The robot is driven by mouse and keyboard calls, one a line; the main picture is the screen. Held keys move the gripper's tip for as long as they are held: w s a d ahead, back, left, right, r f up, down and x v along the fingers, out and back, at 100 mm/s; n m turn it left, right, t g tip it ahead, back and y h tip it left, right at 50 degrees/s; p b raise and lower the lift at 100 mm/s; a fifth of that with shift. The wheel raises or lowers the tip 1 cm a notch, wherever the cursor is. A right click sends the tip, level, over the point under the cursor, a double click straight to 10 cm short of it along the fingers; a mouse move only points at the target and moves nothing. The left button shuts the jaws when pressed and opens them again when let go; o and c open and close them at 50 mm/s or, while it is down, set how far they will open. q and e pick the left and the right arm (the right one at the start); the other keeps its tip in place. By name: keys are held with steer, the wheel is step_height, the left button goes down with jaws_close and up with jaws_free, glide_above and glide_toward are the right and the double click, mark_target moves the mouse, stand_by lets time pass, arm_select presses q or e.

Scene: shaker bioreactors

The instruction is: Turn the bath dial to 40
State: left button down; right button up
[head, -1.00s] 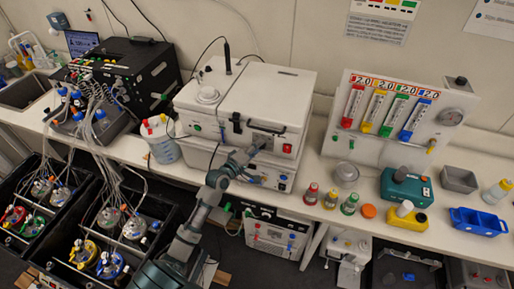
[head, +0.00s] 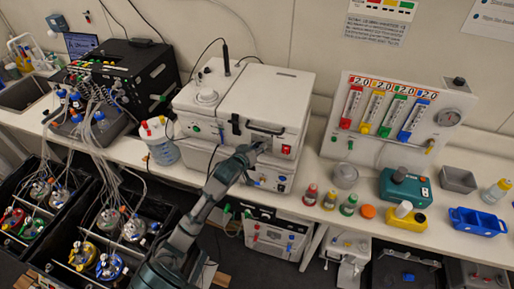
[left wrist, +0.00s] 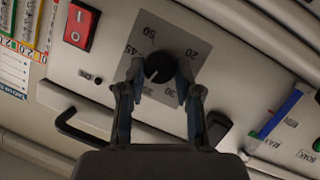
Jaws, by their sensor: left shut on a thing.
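The bath dial (left wrist: 158,66) is a round black knob with a white pointer mark, on a grey scale plate (left wrist: 175,38) on the bath's front. In the left wrist view, 50, 45, 30 and 20 are readable around it. The pointer mark is toward the lower left of the knob in that view; a finger covers part of the scale there. My left gripper (left wrist: 160,76) is shut on the dial, one finger on each side. In the head view my left gripper (head: 257,148) reaches the front of the white bath (head: 215,123) and hides the dial. My right gripper is out of view.
A red switch (left wrist: 80,25) and a black handle (left wrist: 80,127) are near the dial. A flowmeter panel (head: 370,150) stands to the right. Several small bottles (head: 330,200) stand on the bench. Tubed vessels in black trays (head: 70,240) are at lower left.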

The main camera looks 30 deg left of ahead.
arm_select(q)
steer(key=m+y, duration=0.1)
steer(key=m, duration=0.1)
steer(key=m+g+y, duration=0.1)
steer(key=m, duration=0.1)
steer(key=shift+d+f+y, duration=0.3)
steer(key=shift+d+f, duration=0.05)
steer(key=shift+f, duration=0.05)
stand_by(0.4)
steer(key=c, duration=0.8)
jaws_free()
steer(key=shift+c, duration=0.2)
steer(key=shift+o, duration=0.3)
steer(key=shift+w+a+r, duration=0.1)
steer(key=shift+r, duration=0.1)
steer(key=v, duration=1.1)
steer(key=shift+s, duration=0.35)
